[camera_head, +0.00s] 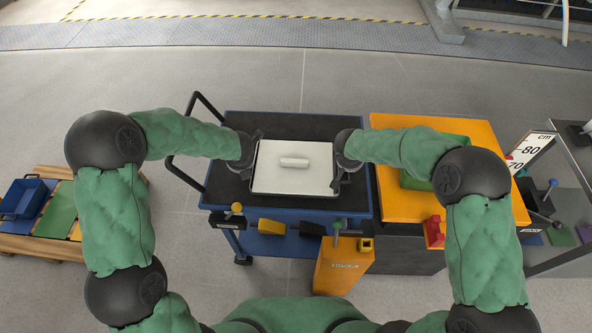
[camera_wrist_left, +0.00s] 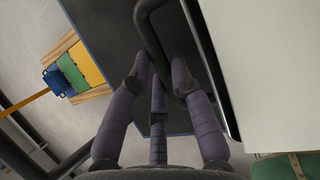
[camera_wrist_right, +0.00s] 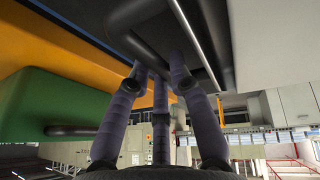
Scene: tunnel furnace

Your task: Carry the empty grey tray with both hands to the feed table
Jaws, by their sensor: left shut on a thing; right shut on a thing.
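The tray (camera_head: 270,179), pale grey with a dark rim, is over the dark top of the blue cart (camera_head: 230,122); I cannot tell if it touches. It is not empty: a white, rounded block (camera_head: 294,162) lies on it. My left gripper (camera_head: 251,168) is shut on the tray's left handle, a dark bar that shows in the left wrist view (camera_wrist_left: 155,40). My right gripper (camera_head: 340,170) is shut on the right handle, also a dark bar in the right wrist view (camera_wrist_right: 150,45). The tray looks level. I cannot tell which surface is the feed table.
An orange-topped table (camera_head: 390,205) with a green block (camera_head: 415,182) adjoins the cart on the right. A scale board (camera_head: 530,150) stands beyond it. An orange box (camera_head: 343,268) stands before the cart. Floor behind is clear.

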